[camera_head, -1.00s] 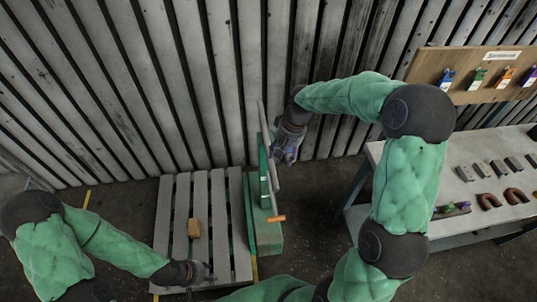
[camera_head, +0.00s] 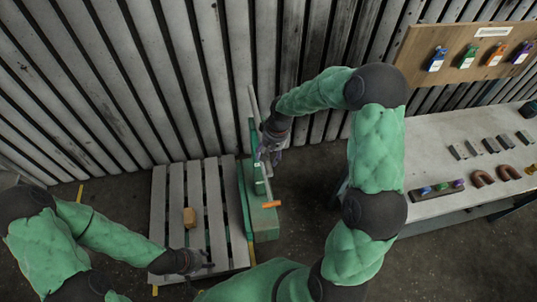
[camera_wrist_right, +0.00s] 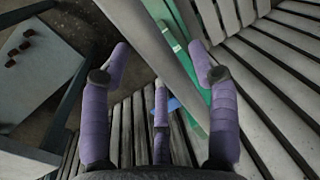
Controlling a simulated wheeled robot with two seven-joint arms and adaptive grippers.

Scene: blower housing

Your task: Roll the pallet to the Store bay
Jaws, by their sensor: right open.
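The slatted pallet (camera_head: 158,220) lies on the floor by the corrugated wall, with a small tan block (camera_head: 189,217) on it. Against its right side stands a green unit (camera_head: 265,222) with a long pale grey bar (camera_head: 253,103) and an orange-tipped handle (camera_head: 271,204). My right gripper (camera_head: 275,150) is at the grey bar. In the right wrist view its purple fingers (camera_wrist_right: 160,75) are spread, with the grey bar (camera_wrist_right: 150,40) passing across between them; I cannot tell whether they touch it. My left gripper (camera_head: 203,263) is low over the pallet's near edge; its fingers are too small to read.
A grey workbench (camera_head: 430,208) with several small parts stands on the right. Above it a wooden board (camera_head: 415,62) holds coloured tags. Yellow floor marks (camera_head: 80,193) show near the pallet. Dark floor between the green unit and the bench is open.

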